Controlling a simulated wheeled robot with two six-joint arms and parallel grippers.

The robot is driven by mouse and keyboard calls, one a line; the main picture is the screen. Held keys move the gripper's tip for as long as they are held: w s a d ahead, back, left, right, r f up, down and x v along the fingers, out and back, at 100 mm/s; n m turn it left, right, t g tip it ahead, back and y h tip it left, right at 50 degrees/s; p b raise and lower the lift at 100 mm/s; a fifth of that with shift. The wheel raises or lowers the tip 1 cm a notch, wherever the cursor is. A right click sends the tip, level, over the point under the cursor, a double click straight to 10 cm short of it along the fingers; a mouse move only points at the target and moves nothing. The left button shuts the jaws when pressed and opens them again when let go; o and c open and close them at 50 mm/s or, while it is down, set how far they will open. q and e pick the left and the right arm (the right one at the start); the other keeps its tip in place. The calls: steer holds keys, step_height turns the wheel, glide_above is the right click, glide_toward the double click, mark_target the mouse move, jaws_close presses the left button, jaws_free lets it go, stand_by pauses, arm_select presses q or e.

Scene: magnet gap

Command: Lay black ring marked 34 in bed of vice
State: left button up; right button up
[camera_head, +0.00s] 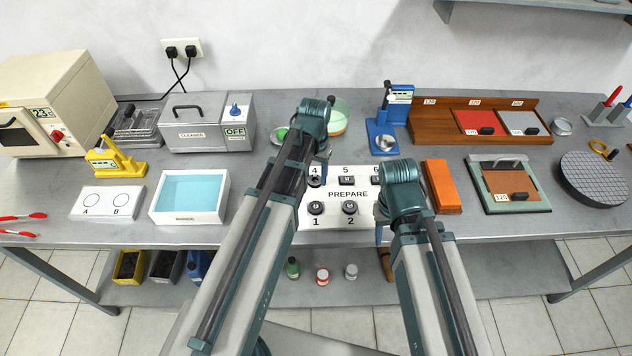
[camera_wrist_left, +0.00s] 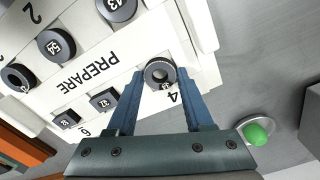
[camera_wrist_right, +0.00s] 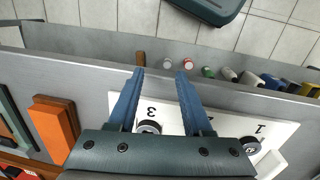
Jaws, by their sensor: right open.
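Several black rings and blocks sit on the white PREPARE board (camera_head: 335,222). In the left wrist view a black ring (camera_wrist_left: 160,73) stands by label 4, its number too small to read surely. My left gripper (camera_wrist_left: 160,76) is open, with a fingertip on either side of this ring. Another ring (camera_wrist_left: 57,45) by label 2 seems to read 34 or 54. My right gripper (camera_wrist_right: 160,72) is open and empty above the board's front edge near label 3. No vice is clearly identifiable; a yellow device (camera_head: 115,160) and a blue stand (camera_head: 382,132) are candidates.
A water tray (camera_head: 190,196) and A/B pad (camera_head: 106,203) lie left of the board. An orange block (camera_head: 441,187) and framed plate (camera_head: 508,186) lie right. The cleaner (camera_head: 193,130) stands behind left. A green item (camera_wrist_left: 257,134) sits in a dish near my left gripper.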

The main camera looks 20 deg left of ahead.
arm_select(q)
steer(key=shift+c, duration=1.1)
step_height(320, 180, up, 5)
steer(key=p, duration=0.5)
arm_select(e)
step_height(320, 180, up, 5)
